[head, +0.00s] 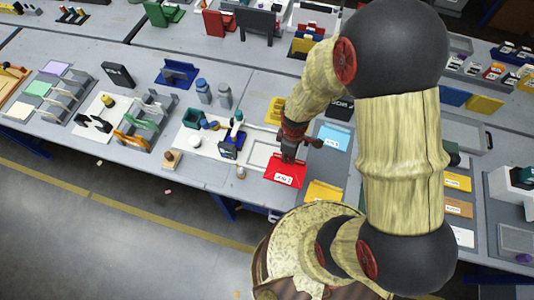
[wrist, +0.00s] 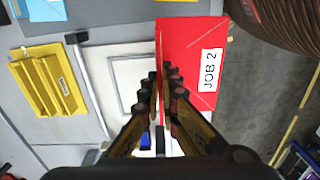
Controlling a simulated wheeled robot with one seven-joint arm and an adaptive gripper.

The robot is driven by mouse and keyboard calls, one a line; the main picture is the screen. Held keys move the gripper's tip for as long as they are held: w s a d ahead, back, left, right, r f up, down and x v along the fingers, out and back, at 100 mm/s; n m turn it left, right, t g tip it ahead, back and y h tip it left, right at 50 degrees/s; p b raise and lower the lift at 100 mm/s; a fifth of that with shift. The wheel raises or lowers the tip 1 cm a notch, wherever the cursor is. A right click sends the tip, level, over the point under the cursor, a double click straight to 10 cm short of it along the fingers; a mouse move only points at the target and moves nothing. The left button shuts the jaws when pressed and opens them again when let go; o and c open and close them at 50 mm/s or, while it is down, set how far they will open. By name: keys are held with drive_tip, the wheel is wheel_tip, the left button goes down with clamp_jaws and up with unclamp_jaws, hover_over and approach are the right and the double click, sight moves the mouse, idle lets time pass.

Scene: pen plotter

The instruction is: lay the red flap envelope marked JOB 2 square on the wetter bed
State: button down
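The red flap envelope (wrist: 190,55) carries a white JOB 2 label and lies flat-looking below my gripper (wrist: 166,82) in the wrist view. A thin red flap stands up along its left edge, between my fingertips, which are closed on it. In the head view the envelope (head: 276,170) is at the front edge of the bench under my gripper (head: 289,156). The wetter bed, seemingly the white-framed pale panel (wrist: 124,75), is just left of the envelope in the wrist view. I cannot tell whether the envelope touches the bench.
A yellow folded piece (wrist: 45,85) and a dark-ended bar (wrist: 88,80) lie beyond the panel. A blue sheet (head: 334,137) and yellow envelopes (head: 322,191) lie to the right. A blue-and-white device (head: 229,146) stands to the left. Open floor lies beyond the front edge.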

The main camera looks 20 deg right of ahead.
drive_tip(key=w+f, duration=0.3)
drive_tip(key=w, duration=0.1)
drive_tip(key=w+a+f, duration=0.1)
drive_tip(key=w+f, duration=0.2)
drive_tip(key=w, duration=0.2)
drive_tip(key=w+f, duration=0.3)
drive_tip(key=w, duration=0.1)
drive_tip(key=shift+w+a+f+b, duration=0.1)
drive_tip(key=shift+w+a+b, duration=0.1)
drive_tip(key=shift+a+b, duration=0.15)
drive_tip(key=shift+w+f, duration=0.25)
drive_tip(key=shift+f, duration=0.1)
drive_tip(key=shift+w+f, duration=0.1)
drive_tip(key=shift+f, duration=1.45)
drive_tip(key=c, duration=2.5)
unclamp_jaws()
drive_tip(key=shift+f, duration=0.15)
drive_tip(key=o, duration=0.5)
drive_tip(key=shift+c, duration=0.2)
